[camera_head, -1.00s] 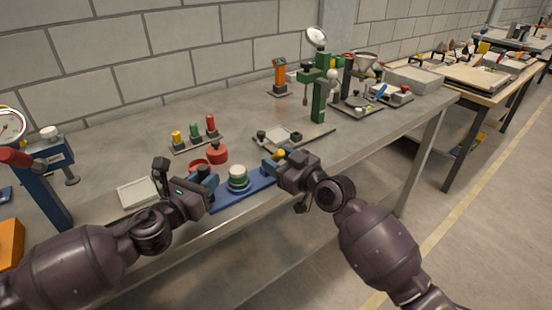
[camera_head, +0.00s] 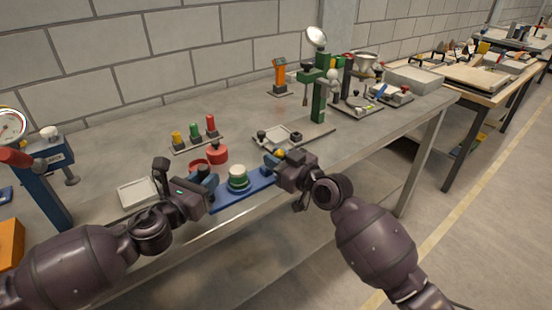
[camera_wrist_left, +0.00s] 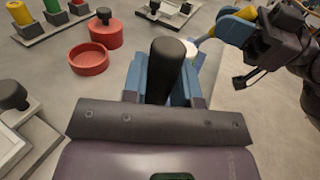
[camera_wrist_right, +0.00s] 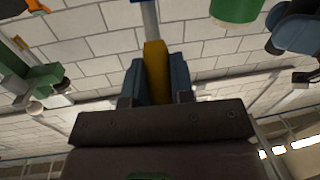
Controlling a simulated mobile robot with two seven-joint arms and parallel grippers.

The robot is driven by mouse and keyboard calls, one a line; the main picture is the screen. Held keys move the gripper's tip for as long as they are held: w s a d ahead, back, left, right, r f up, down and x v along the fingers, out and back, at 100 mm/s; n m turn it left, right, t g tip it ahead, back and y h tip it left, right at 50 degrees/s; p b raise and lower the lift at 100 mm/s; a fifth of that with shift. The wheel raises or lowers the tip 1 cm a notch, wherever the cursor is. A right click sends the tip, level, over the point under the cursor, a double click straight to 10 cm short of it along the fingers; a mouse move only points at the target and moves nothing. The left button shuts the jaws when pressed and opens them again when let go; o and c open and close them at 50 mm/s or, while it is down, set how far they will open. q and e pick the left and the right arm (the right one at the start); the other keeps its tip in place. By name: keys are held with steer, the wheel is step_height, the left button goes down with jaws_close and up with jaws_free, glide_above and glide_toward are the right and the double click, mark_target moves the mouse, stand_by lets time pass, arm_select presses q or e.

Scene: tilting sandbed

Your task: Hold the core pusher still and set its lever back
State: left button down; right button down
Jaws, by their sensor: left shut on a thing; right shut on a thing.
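The core pusher has a blue base (camera_head: 243,198) along the table's front edge, with a green and white round piece (camera_head: 238,178) upright on it. My left gripper (camera_head: 205,177) is at its left end, shut on a black upright grip (camera_wrist_left: 166,68), which stands between the blue fingers in the left wrist view. My right gripper (camera_head: 272,163) is at its right end, shut on a yellow lever (camera_wrist_right: 155,70), which fills the gap between the fingers in the right wrist view. The lever's lower part is hidden by my right gripper in the head view.
A red pot (camera_head: 217,154) and an open red ring stand just behind the pusher. A rack of coloured handles (camera_head: 195,138) is further back. A grey tray (camera_head: 137,193) lies left, and a green stand (camera_head: 319,100) back right. Bare table lies between.

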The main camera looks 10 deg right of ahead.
steer(key=shift+r, duration=0.1)
steer(key=shift+w+a+r+g+h, duration=0.25)
steer(key=shift+w+g+h, duration=0.2)
steer(key=shift+g, duration=0.25)
steer(key=g+h, duration=0.1)
steer(key=w+g, duration=0.1)
steer(key=shift+w+a+r+m+g+h, duration=0.3)
steer(key=shift+a+r+h, duration=0.05)
steer(key=shift+a, duration=0.05)
steer(key=shift+w+a+f+g+h, duration=0.1)
steer(key=shift+w+a+g+h, duration=0.2)
steer(key=shift+w+g+h, duration=0.45)
steer(key=shift+w+a+g+h, duration=0.3)
steer(key=shift+w+g+h, duration=0.15)
steer(key=shift+g, duration=0.6)
steer(key=c, duration=1)
jaws_free()
steer(key=shift+o, duration=0.2)
steer(key=shift+s, duration=0.1)
